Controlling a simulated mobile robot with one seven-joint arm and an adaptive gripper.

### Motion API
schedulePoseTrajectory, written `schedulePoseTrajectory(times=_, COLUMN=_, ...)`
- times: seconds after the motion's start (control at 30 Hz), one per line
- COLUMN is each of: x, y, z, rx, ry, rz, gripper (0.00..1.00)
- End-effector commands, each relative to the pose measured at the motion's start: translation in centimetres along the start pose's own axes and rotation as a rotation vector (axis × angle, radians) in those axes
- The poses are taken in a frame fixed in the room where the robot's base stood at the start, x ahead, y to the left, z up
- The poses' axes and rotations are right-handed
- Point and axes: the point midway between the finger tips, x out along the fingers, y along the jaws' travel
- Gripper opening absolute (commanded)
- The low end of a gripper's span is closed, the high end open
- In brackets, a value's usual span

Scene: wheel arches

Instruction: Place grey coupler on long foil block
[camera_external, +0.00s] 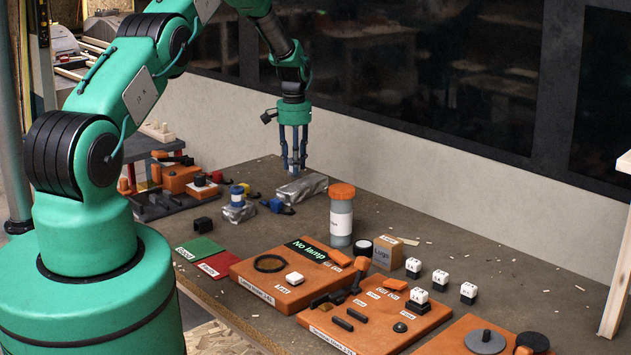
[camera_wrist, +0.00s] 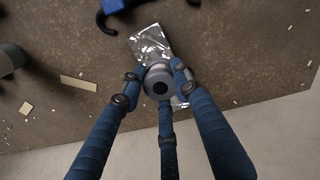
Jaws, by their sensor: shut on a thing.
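The long foil block (camera_external: 303,189) lies on the table near the wall, silver and crinkled; it also shows in the wrist view (camera_wrist: 150,42). My gripper (camera_external: 293,168) points straight down over the block, its blue fingers closed in. In the wrist view my gripper (camera_wrist: 158,85) has its fingers around the grey coupler (camera_wrist: 158,77), a round grey piece with a dark centre. The coupler is over one end of the foil block and hides part of it. In the external view a small bit of the coupler (camera_external: 293,170) shows between the fingertips. I cannot tell whether it touches the foil.
A shorter foil block (camera_external: 239,212) with a blue-topped piece on it stands to the left. A blue clamp-like thing (camera_external: 276,206) lies between the blocks. An orange-capped jar (camera_external: 341,218) stands to the right. The wall runs close behind; small chips litter the table.

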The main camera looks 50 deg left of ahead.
Motion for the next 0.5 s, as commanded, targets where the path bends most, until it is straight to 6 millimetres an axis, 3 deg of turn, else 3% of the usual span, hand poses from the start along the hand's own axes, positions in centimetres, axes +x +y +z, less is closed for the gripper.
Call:
schedulePoseTrajectory(times=0.2, x=2.2, y=0.0, z=0.1, rx=0.0, ry=-0.001, rz=0.0, gripper=0.13)
schedulePoseTrajectory(times=0.5, x=2.8, y=0.0, z=0.1, rx=0.0, ry=0.0, rz=0.0, gripper=0.13)
